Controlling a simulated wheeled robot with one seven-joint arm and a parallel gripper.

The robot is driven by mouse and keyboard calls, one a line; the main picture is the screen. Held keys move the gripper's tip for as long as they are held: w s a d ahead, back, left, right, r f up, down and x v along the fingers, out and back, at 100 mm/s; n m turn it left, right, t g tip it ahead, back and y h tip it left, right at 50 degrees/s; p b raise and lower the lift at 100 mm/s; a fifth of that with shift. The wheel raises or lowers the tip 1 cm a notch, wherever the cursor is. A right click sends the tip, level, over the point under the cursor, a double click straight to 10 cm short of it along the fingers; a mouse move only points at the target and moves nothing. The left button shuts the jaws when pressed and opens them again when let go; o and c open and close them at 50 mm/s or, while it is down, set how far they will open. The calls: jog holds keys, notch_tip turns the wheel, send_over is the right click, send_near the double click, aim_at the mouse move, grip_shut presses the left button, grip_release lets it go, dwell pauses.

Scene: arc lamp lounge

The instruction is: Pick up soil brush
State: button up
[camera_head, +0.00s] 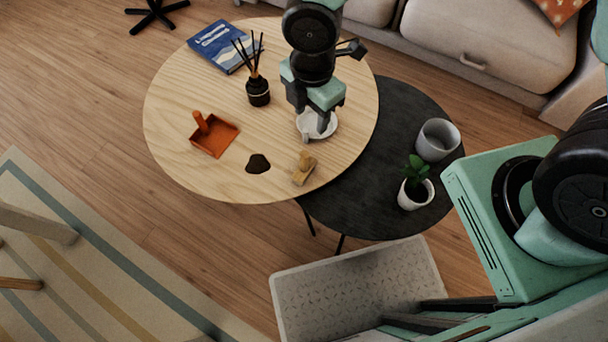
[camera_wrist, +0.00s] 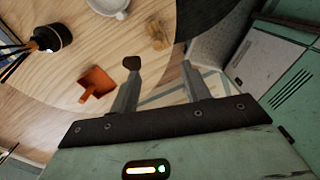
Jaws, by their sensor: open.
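The soil brush (camera_head: 304,168), a small tan wooden piece, lies near the front edge of the round light wood table (camera_head: 175,110). It also shows in the wrist view (camera_wrist: 158,35), beyond the fingertips and between their lines. My gripper (camera_head: 318,126) is open and empty. In the head view it appears over a white dish, farther back than the brush and apart from it. In the wrist view my gripper (camera_wrist: 160,75) has its two fingers spread, with nothing between them. The dish is partly hidden by my gripper in the head view.
A dark soil pile (camera_head: 258,163) lies left of the brush. An orange dustpan (camera_head: 214,137), a black reed diffuser (camera_head: 258,92) and a blue book (camera_head: 222,48) are on the wood table. A dark side table (camera_head: 375,190) holds a potted plant (camera_head: 415,190) and grey pot (camera_head: 437,140).

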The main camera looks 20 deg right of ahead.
aim_at(304, 162)
jog(key=shift+n, duration=0.6)
notch_tip(304, 162, down, 15)
jog(key=b, duration=0.3)
jog(key=shift+w+a+r+b, duration=0.1)
jog(key=shift+w+r+b, duration=0.05)
jog(key=shift+b, duration=0.25)
jog(key=shift+a+f+b, duration=0.15)
jog(key=shift+f+b, duration=0.05)
jog(key=shift+f, duration=0.7)
jog(key=shift+a+f+b, duration=0.2)
jog(key=shift+f+b, duration=0.05)
jog(key=shift+f, duration=0.65)
jog(key=shift+a+f+b, duration=0.15)
jog(key=shift+f+b, duration=0.05)
jog(key=shift+f, duration=0.7)
grip_shut()
